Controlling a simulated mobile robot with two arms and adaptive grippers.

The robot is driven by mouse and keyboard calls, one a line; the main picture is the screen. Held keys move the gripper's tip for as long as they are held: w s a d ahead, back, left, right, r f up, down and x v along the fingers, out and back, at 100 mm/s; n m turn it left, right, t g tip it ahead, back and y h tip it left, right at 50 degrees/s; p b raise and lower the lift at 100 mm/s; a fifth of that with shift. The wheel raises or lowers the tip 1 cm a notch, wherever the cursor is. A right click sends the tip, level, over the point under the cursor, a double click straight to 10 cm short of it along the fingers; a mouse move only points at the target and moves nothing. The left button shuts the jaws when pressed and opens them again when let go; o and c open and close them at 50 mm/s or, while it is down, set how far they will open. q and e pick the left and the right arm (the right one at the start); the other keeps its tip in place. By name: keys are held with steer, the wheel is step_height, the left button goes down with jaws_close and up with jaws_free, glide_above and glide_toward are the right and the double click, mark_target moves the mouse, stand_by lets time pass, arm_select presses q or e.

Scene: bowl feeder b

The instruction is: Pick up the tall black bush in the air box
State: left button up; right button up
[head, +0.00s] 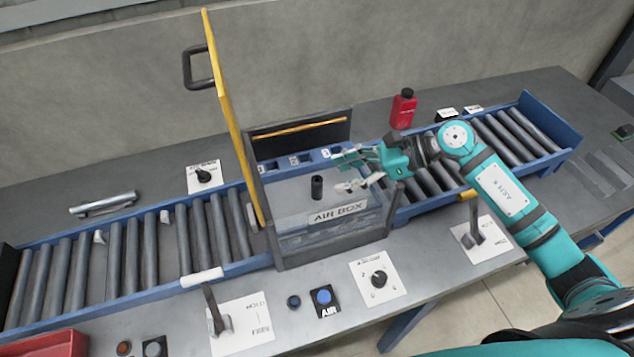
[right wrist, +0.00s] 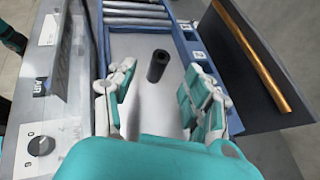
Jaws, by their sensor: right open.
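The tall black bush (head: 317,187) stands upright on the light floor of the air box (head: 338,213). The box's yellow-edged door (head: 232,110) is raised on its left side. My right gripper (head: 348,170) reaches in from the right, to the right of the bush and apart from it. In the right wrist view the bush (right wrist: 157,66) is ahead of the open fingers (right wrist: 160,100), roughly between their lines, with nothing held. My left gripper is not in view.
Roller conveyors run left (head: 130,250) and right (head: 510,130) of the box. A clear front panel labelled AIR BOX and a dark rear panel (right wrist: 262,75) flank the gripper. A red bottle (head: 403,110) stands behind. Knobs and levers line the front.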

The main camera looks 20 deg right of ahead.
mark_target(317, 179)
steer(key=shift+w+a, duration=0.2)
steer(key=shift+a, duration=0.05)
steer(key=shift+p+x, duration=0.6)
steer(key=shift+x, duration=0.4)
steer(key=p+x, duration=0.1)
steer(key=x, duration=0.2)
steer(key=shift+w+a+f, duration=0.1)
steer(key=shift+a, duration=0.25)
steer(key=shift+a+f, duration=0.15)
steer(key=shift+c, duration=0.3)
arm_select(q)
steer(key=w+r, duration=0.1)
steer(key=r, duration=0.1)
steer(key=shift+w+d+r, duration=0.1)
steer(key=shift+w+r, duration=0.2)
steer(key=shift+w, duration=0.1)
arm_select(e)
jaws_close()
